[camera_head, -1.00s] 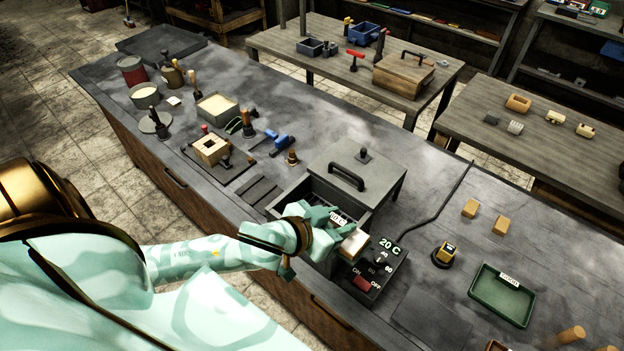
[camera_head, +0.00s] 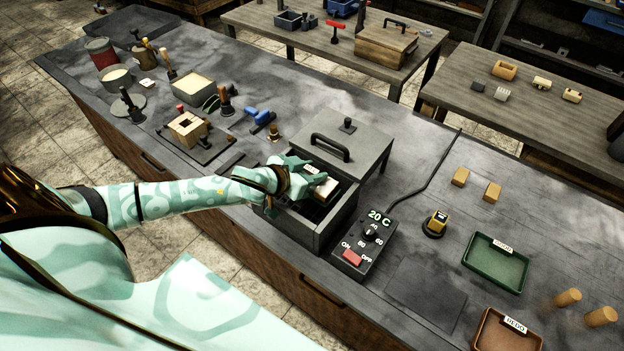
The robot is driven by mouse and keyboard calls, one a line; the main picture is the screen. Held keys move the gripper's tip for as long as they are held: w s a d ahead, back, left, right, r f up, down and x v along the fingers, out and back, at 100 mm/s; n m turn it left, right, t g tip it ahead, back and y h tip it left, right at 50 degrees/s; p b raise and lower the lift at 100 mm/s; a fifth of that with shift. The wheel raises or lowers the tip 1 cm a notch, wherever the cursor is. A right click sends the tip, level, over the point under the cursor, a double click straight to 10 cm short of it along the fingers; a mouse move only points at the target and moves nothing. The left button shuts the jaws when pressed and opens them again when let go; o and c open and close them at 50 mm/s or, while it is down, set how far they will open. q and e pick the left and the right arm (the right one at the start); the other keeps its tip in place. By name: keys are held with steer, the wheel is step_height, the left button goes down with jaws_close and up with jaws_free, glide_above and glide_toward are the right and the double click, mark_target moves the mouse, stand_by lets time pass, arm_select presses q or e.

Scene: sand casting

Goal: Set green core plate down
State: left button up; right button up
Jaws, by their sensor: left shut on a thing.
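My left gripper (camera_head: 298,180) is shut on the core plate (camera_head: 325,189), which shows as a small block with a cream top. The gripper's fingers hide part of it. It is over the open front of a grey box oven (camera_head: 318,237), inside its walls as seen from here. I cannot tell whether the plate touches the oven floor. The oven's lid (camera_head: 338,140) with a dark handle is at the back of the box. My right gripper is not in view.
A control box (camera_head: 364,245) reading 20 C stands right of the oven, its cable running back. Further right are a small yellow-and-black item (camera_head: 435,223), a green tray (camera_head: 495,265) and a brown tray (camera_head: 507,332). Moulding tools and a wooden frame (camera_head: 187,129) lie left.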

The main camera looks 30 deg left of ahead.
arm_select(q)
step_height(320, 180, down, 2)
steer(key=shift+d+f+b, duration=0.1)
steer(key=shift+f+b, duration=0.15)
steer(key=shift+b, duration=0.05)
steer(key=shift+r, duration=0.1)
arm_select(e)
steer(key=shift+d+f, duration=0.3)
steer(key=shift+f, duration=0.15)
arm_select(q)
steer(key=o, duration=1.1)
steer(key=shift+s+r, duration=0.15)
steer(key=shift+s, duration=0.25)
steer(key=p+v, duration=0.3)
steer(key=v, duration=0.8)
steer(key=shift+s+r, duration=0.1)
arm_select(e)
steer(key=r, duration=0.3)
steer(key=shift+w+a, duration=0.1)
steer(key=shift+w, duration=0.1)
